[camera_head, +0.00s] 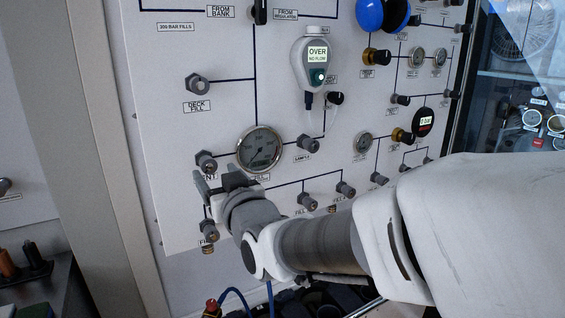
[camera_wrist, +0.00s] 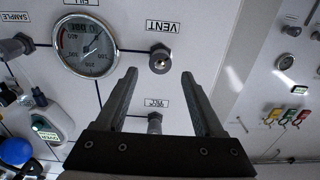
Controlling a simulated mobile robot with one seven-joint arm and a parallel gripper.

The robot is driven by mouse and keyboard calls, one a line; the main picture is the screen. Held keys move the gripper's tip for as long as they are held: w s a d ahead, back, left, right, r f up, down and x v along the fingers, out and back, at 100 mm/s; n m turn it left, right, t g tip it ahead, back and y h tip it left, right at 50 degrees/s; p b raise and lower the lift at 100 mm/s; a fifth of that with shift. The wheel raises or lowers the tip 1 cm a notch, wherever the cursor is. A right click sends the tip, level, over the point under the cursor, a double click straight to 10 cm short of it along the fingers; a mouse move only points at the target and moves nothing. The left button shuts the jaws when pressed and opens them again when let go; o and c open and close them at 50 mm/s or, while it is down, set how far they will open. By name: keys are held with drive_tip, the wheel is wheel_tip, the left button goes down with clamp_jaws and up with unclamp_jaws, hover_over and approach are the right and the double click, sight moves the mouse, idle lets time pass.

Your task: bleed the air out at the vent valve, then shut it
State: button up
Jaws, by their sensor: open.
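The vent valve (camera_wrist: 160,60) is a small dark grey knob on the white panel, under an upside-down VENT label (camera_wrist: 162,27) in the wrist view. In the head view the vent valve (camera_head: 206,161) sits left of the round gauge, its label partly covered by my gripper. My gripper (camera_wrist: 159,73) is open and empty. Its two fingers point at the panel on either side of the valve's line, with the valve just beyond the tips. In the head view my gripper (camera_head: 214,182) is just below the valve. I cannot tell whether the valve is open or shut.
The fill gauge (camera_head: 259,149) is right of the vent valve. A handheld meter (camera_head: 315,64) reads "OVER". Another knob (camera_wrist: 154,122) lies between my fingers' bases in the wrist view. Several small valves (camera_head: 307,201) sit lower right, near my arm. A deck fill valve (camera_head: 198,84) is above.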

sight(209, 166)
drive_tip(key=shift+x, duration=2.45)
drive_tip(key=shift+c, duration=0.2)
clamp_jaws()
